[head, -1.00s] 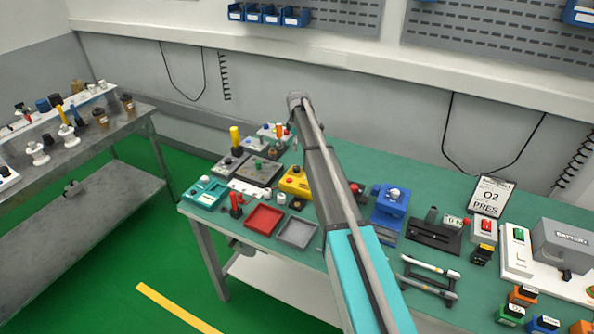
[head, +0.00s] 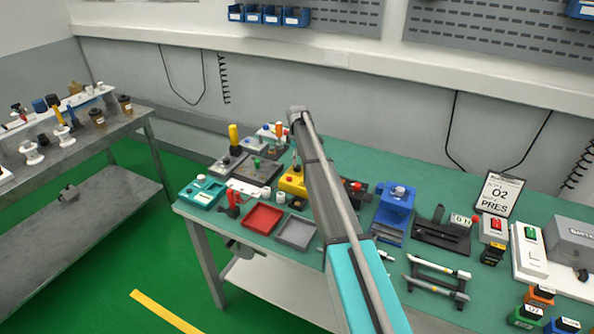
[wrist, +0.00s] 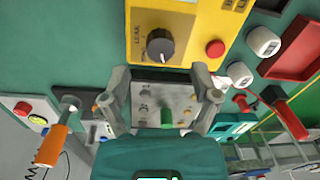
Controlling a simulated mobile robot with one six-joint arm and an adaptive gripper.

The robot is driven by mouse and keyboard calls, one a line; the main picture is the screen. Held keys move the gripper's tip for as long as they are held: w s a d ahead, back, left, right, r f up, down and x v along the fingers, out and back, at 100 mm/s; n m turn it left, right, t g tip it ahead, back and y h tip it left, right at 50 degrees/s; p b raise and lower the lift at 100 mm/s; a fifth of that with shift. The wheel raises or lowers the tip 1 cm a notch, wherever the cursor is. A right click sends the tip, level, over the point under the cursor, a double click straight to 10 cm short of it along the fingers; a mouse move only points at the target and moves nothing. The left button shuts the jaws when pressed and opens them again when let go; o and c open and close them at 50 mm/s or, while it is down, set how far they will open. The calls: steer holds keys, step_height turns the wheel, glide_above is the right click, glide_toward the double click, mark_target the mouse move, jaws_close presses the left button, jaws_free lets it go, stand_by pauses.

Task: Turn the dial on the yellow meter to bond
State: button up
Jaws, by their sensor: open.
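The yellow meter (wrist: 198,25) fills the upper middle of the wrist view. Its dark dial (wrist: 160,45) has a pale mark at its lower edge in the picture. Small printed words lie beside the dial; one seems to read LEAK, and no BOND mark is legible. A red button (wrist: 215,48) sits right of the dial. My gripper (wrist: 160,73) is open and empty, its two fingers apart just below the dial in the picture. I cannot tell any contact. In the head view the yellow meter (head: 291,183) is partly covered by my arm, and the gripper cannot be made out.
A grey plate with a green knob (wrist: 167,116) lies beyond the fingers. An orange-handled tool (wrist: 50,145) stands at left. White round parts (wrist: 263,41) and a red tray (wrist: 295,50) are right of the meter. A grey tray (head: 296,231) sits near the bench's front edge.

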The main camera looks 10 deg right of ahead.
mark_target(297, 166)
steer(key=shift+s+f+b, duration=0.1)
steer(key=shift+f+b, duration=1.55)
steer(key=shift+f, duration=0.35)
jaws_close()
